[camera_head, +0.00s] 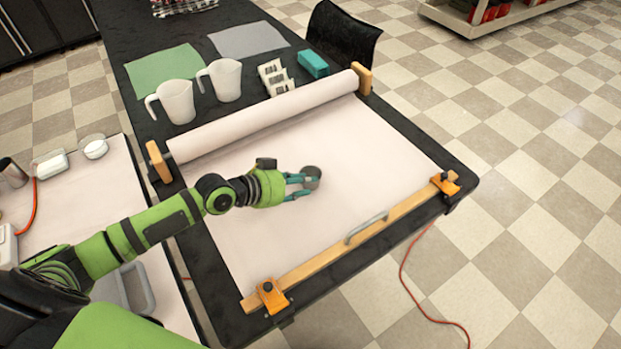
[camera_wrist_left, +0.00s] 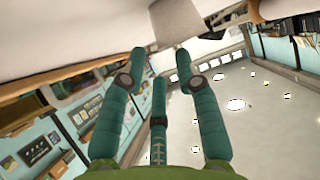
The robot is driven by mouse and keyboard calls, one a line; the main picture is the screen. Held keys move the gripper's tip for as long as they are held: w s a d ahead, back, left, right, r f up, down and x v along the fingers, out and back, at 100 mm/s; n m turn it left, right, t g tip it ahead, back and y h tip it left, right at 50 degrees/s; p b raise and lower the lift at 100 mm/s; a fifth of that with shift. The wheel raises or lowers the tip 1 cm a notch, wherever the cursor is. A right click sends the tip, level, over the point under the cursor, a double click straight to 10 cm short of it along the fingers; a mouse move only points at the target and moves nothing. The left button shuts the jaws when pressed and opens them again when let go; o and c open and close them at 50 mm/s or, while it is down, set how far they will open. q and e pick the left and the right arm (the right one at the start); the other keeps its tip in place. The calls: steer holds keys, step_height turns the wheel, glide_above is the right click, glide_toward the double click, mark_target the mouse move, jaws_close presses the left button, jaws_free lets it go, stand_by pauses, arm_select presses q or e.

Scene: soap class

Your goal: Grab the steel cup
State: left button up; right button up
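The steel cup (camera_head: 312,173) is small and grey and stands on the pale paper sheet on the black table. In the left wrist view, the cup (camera_wrist_left: 178,20) is at the top centre, just beyond the fingertips. My left gripper (camera_head: 297,186) reaches in from the left with its teal fingers at the cup's near side. My right gripper is not in view.
A paper roll (camera_head: 260,117) on wooden end blocks lies behind the cup. Two white pitchers (camera_head: 177,101), a teal block (camera_head: 313,64) and green cloth (camera_head: 163,69) are farther back. A wooden bar (camera_head: 352,245) crosses the front. A metal cup (camera_head: 12,173) stands on the left table.

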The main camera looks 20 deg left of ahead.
mark_target(310, 170)
arm_select(q)
steer(key=shift+x, duration=1.45)
steer(key=shift+a, duration=0.1)
jaws_close()
steer(key=shift+r, duration=0.15)
